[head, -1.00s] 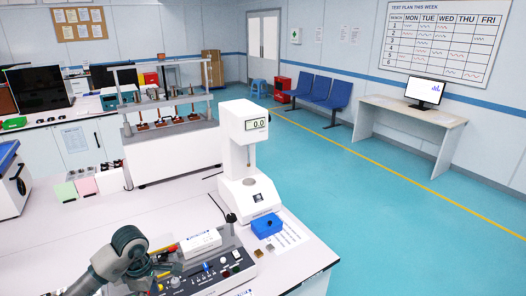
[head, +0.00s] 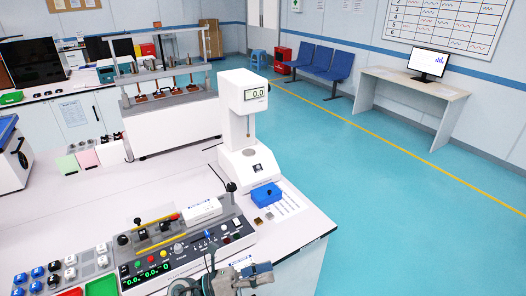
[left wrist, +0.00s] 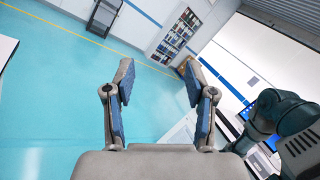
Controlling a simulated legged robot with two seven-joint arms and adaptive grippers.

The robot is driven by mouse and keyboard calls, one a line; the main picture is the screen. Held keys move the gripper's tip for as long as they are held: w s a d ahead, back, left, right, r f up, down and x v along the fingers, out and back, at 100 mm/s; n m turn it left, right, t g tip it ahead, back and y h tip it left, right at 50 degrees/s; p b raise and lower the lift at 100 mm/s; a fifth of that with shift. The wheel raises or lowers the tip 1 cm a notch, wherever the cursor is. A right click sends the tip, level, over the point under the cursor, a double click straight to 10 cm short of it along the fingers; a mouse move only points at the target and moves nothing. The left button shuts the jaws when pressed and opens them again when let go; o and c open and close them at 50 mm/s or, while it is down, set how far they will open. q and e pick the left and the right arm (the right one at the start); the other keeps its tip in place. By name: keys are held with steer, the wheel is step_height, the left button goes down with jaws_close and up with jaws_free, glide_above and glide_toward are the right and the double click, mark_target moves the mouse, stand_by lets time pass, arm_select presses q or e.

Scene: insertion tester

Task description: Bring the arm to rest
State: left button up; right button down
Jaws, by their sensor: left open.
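My left gripper (left wrist: 158,95) is open and empty in the left wrist view, its two blue-padded fingers spread apart over the floor. In the head view the left gripper (head: 252,277) shows at the bottom edge, in front of the control panel (head: 165,262). The insertion tester (head: 243,125), a white stand with a display reading 0.0, is on the bench to its upper right. A blue block (head: 266,194) lies in front of the tester. My right gripper is not in view.
The white bench (head: 180,185) holds a white box (head: 202,212), coloured trays and several switches near the panel. A rack (head: 165,95) stands at the back. Blue chairs (head: 325,67) and a desk (head: 410,88) stand by the far wall. The floor between is clear.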

arm_select(q)
steer(key=w+a+f+n+t+y, duration=0.25)
steer(key=a+n+t+y, duration=0.45)
steer(key=n, duration=0.6)
steer(key=w+a+f+n+t+y, duration=0.2)
steer(key=w+a+n+t+y, duration=0.15)
steer(key=n+t, duration=0.8)
steer(key=s+a+f+n+g+y, duration=0.3)
steer(key=a+f+n+g+y, duration=0.2)
steer(key=a+f+n+y, duration=0.45)
steer(key=s+a+f+n+g, duration=0.1)
steer(key=s+f+n+g, duration=0.55)
steer(key=s+f, duration=0.65)
steer(key=s+f+n+g, duration=0.3)
steer(key=s+f+g, duration=0.45)
steer(key=s, duration=0.65)
steer(key=s+f, duration=0.2)
steer(key=f, duration=1.2)
steer(key=s+f, duration=0.1)
steer(key=f, duration=1.3)
steer(key=shift+s+a+f+m+g+p, duration=0.25)
steer(key=shift+s+f+m+g+p, duration=0.1)
steer(key=shift+g+p, duration=0.1)
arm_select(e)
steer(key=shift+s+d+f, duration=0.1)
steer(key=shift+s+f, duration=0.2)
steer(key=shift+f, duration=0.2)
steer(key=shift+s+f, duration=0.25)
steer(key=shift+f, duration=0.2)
